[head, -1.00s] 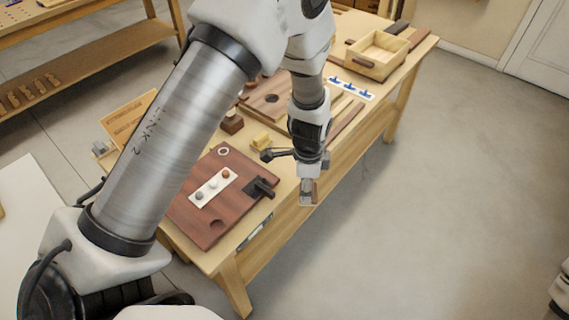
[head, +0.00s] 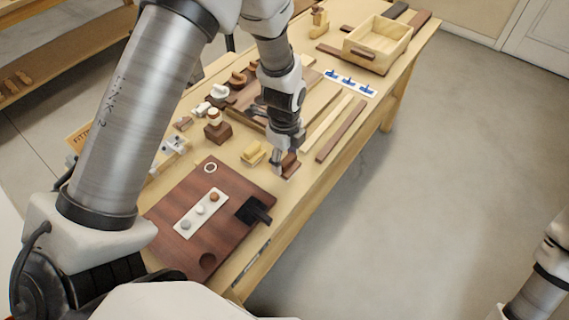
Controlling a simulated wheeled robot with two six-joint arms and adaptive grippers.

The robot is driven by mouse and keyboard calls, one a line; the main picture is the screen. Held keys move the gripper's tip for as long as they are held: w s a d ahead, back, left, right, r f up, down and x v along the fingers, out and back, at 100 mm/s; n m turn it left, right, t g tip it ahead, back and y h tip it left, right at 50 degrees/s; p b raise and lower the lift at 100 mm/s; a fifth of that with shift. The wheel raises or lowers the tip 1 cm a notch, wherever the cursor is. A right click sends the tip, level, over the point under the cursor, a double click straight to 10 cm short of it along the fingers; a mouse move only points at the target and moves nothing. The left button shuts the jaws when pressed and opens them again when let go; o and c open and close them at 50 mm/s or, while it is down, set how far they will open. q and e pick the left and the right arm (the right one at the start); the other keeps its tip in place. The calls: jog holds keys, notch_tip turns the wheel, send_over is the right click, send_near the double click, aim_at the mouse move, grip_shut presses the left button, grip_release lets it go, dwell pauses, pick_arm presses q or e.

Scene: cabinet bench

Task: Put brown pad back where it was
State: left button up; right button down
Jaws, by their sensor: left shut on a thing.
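My left gripper (head: 284,163) is shut on a small, flat, dark brown piece, seemingly the brown pad (head: 291,164). The gripper partly hides the pad, and I cannot tell whether the pad touches the bench top. My right gripper is out of the picture; only part of that arm shows at the lower right.
A reddish-brown board (head: 165,222) with a white strip of three round buttons (head: 200,212) and a black latch (head: 254,210) lies nearer. Behind are a brown block (head: 217,132), blue-pegged strip (head: 350,83), wooden strips (head: 342,131) and an open wooden box (head: 378,42).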

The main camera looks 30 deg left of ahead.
aim_at(284, 166)
pick_arm(q)
jog(key=f, duration=0.4)
jog(key=shift+w+a+f, duration=0.1)
jog(key=shift+w+a, duration=0.1)
jog(key=shift+a, duration=0.05)
jog(key=shift+s+d, duration=0.1)
jog(key=o, duration=1.5)
jog(key=shift+f, duration=0.1)
notch_tip(284, 166, up, 12)
jog(key=shift+r+b, duration=0.2)
jog(key=shift+b, duration=0.25)
